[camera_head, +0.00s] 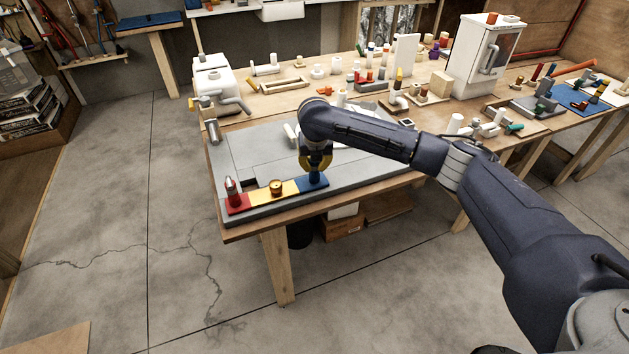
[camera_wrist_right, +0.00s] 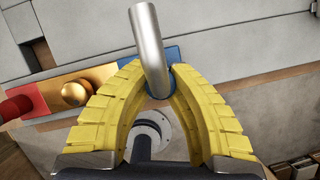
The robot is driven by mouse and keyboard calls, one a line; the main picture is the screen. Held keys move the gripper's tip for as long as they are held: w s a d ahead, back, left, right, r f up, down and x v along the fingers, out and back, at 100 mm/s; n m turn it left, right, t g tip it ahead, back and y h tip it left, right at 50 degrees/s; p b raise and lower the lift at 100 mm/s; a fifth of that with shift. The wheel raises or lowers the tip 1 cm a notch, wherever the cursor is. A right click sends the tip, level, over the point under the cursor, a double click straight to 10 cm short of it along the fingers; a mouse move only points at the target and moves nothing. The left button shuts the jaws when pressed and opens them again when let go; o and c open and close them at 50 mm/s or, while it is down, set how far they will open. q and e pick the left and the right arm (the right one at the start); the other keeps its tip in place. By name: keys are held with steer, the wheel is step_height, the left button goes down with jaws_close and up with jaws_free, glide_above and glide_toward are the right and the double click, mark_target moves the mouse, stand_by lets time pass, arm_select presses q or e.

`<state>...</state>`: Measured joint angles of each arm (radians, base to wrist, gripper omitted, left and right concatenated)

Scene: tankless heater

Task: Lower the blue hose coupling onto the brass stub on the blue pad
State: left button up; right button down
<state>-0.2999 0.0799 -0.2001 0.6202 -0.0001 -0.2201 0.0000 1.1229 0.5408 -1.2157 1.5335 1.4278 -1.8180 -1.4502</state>
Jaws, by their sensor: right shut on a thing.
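My right gripper (camera_head: 315,165) points down over the blue pad (camera_head: 322,184) at the right end of a red, yellow and blue strip. In the right wrist view, its yellow fingers (camera_wrist_right: 158,78) are closed around the blue hose coupling (camera_wrist_right: 158,93), which shows as a blue band at the base of a silver tube (camera_wrist_right: 149,40). The blue pad (camera_wrist_right: 170,53) shows behind the tube. The brass stub on the blue pad is hidden, so I cannot tell whether the coupling touches it. My left gripper is not in view.
The yellow pad carries a brass knob (camera_head: 277,187); the red pad carries a red-based metal fitting (camera_head: 232,190). The strip lies on a grey board (camera_head: 240,155) near the bench's front edge. A white heater cabinet (camera_head: 484,58) and several fittings stand farther back.

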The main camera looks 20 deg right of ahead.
steer(key=shift+f, duration=0.15)
steer(key=c, duration=1.3)
jaws_free()
steer(key=d+v, duration=0.1)
steer(key=v, duration=1.1)
steer(key=shift+a, duration=0.45)
